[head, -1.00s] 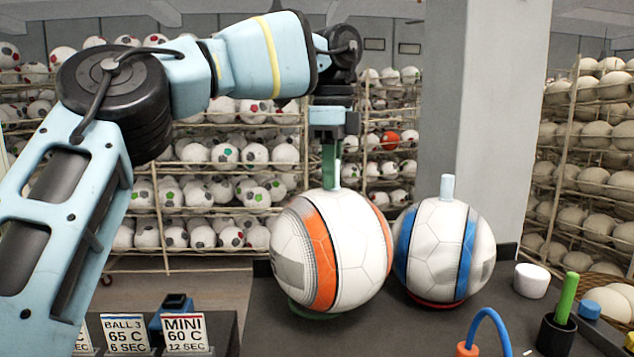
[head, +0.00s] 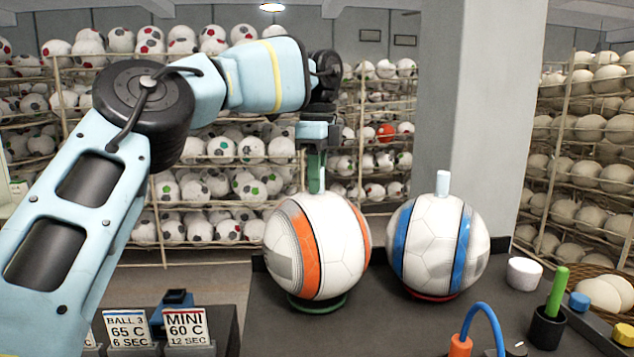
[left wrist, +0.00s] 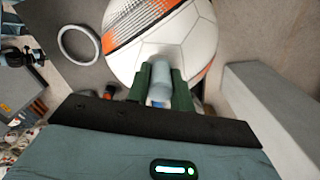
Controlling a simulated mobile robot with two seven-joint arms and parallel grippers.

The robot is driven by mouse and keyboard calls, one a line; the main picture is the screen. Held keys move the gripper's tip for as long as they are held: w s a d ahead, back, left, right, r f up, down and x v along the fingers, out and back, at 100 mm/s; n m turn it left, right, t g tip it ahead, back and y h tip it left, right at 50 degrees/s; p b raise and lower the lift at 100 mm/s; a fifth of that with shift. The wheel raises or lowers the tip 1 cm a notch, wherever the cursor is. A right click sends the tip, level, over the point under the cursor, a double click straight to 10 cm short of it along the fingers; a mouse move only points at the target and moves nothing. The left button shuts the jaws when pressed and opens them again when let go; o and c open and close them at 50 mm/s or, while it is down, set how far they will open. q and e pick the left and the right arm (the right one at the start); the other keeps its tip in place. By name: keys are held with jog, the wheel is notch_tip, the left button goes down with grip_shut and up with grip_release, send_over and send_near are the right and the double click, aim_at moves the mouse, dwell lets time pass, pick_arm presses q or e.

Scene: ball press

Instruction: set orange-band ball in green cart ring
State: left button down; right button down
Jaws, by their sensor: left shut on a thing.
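The orange-band ball (head: 335,240) is white with orange bands and a pale peg on top. In the head view it is at the green ring (head: 322,306) on the dark counter, with the ring's front rim showing below it. I cannot tell whether the ball touches the ring. My left gripper (head: 316,182) points down from above, shut on the ball's peg. The left wrist view shows its green fingers (left wrist: 160,88) on both sides of the grey peg (left wrist: 159,72), with the ball (left wrist: 185,35) beyond. My right gripper is not in view.
A blue-band ball (head: 418,238) sits on a red ring (head: 430,296) close to the right. A white tub (head: 524,275), a black cup with a green stick (head: 548,326) and a blue hose loop (head: 482,309) stand right. Sign cards (head: 188,329) stand front left.

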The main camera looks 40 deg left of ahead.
pick_arm(q)
jog(key=shift+f, duration=0.55)
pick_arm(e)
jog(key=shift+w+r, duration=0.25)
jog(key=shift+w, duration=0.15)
pick_arm(q)
jog(key=shift+f, duration=0.3)
jog(key=c, duration=1.5)
grip_release()
jog(key=shift+o, duration=1.3)
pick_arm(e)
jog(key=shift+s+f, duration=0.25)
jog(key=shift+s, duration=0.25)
pick_arm(q)
jog(key=shift+r, duration=0.1)
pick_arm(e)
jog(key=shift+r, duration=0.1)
